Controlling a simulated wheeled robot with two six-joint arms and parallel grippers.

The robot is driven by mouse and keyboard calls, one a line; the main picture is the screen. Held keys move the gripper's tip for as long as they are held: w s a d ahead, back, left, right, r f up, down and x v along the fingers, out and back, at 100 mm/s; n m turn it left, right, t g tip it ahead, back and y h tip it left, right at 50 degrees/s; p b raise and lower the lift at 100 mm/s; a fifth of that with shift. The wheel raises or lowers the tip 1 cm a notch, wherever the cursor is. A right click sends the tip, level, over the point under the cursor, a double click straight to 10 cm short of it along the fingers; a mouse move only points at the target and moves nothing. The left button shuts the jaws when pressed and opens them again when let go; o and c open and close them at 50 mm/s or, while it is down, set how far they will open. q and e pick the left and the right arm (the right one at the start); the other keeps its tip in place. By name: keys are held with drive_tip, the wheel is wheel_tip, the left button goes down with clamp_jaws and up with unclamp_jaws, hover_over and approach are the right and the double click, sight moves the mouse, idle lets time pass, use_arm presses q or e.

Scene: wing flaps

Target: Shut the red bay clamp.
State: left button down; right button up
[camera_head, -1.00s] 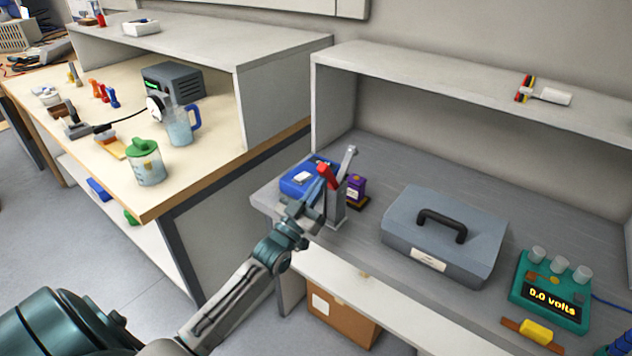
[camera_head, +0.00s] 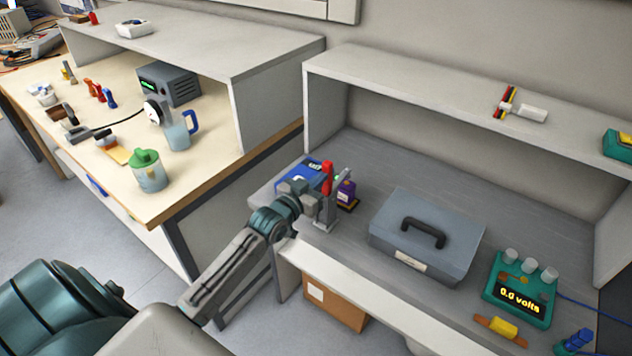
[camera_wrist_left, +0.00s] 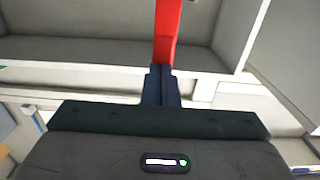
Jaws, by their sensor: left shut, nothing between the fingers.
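The bay clamp (camera_head: 326,217) stands near the left front of the grey bench, with a grey post and a red handle (camera_head: 327,176). The handle points nearly straight up, and a grey bar (camera_head: 343,178) slants up to its right. My left gripper (camera_head: 317,196) is at the handle's lower left, shut and empty. In the left wrist view the closed fingertips (camera_wrist_left: 161,73) meet the red handle (camera_wrist_left: 167,30) in the picture; I cannot tell whether they touch. The gripper hides part of the clamp. My right gripper is not in view.
A blue box (camera_head: 290,178) lies behind the gripper, and a purple-labelled item (camera_head: 346,194) stands close right of the clamp. A grey case (camera_head: 425,232) and a teal voltmeter (camera_head: 520,287) sit farther right. A shelf (camera_head: 430,84) overhangs the bench.

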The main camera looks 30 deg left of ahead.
use_arm(q)
drive_tip(key=shift+w+r, duration=0.15)
drive_tip(key=shift+w, duration=0.5)
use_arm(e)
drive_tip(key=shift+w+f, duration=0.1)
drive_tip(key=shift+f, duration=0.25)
use_arm(q)
drive_tip(key=shift+s, duration=0.15)
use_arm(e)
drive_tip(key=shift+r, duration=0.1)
